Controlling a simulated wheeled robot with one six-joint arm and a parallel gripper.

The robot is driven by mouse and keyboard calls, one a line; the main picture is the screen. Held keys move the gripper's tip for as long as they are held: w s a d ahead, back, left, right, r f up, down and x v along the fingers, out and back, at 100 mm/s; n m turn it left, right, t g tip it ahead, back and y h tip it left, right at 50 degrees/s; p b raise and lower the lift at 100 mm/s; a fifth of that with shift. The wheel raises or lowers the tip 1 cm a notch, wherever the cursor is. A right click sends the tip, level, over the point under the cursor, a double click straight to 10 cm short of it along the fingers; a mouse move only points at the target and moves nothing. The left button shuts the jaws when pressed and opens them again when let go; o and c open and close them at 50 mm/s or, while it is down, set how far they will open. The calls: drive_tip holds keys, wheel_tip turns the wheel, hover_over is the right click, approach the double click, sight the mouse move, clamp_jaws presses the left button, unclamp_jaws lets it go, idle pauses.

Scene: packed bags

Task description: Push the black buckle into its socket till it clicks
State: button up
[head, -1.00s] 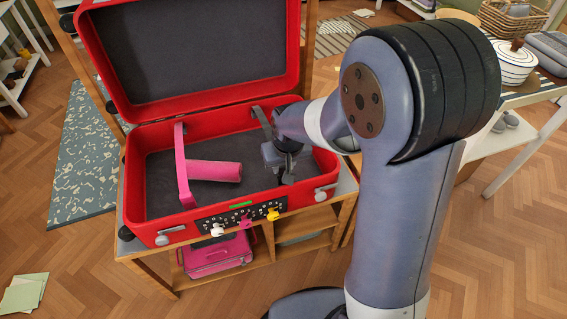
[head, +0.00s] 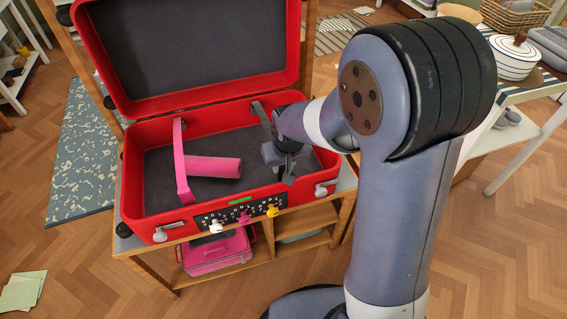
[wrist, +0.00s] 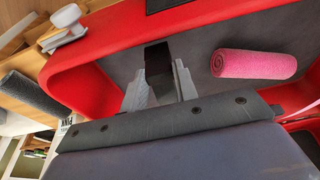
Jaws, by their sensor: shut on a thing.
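The black buckle (wrist: 157,57) shows in the wrist view as a dark piece between the two pale fingers of my gripper (wrist: 160,85). My gripper is shut on it. In the head view my gripper (head: 277,163) is low inside the right part of the open red suitcase (head: 222,112). A dark grey strap (head: 261,114) runs from the suitcase's back wall down toward my gripper. The buckle's lower end and the socket are hidden or too small to make out, so I cannot tell whether they touch.
A pink strap (head: 180,165) and a pink roll (head: 213,167) lie in the suitcase's left part; the roll also shows in the wrist view (wrist: 253,64). The raised lid (head: 190,50) stands behind. Latches (head: 322,191) and a yellow knob (head: 272,210) are on the front wall.

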drive_tip(key=o, duration=1)
drive_tip(key=p+v, duration=0.2)
drive_tip(key=v, duration=0.8)
drive_tip(key=shift+r, duration=0.4)
drive_tip(key=shift+s, duration=0.1)
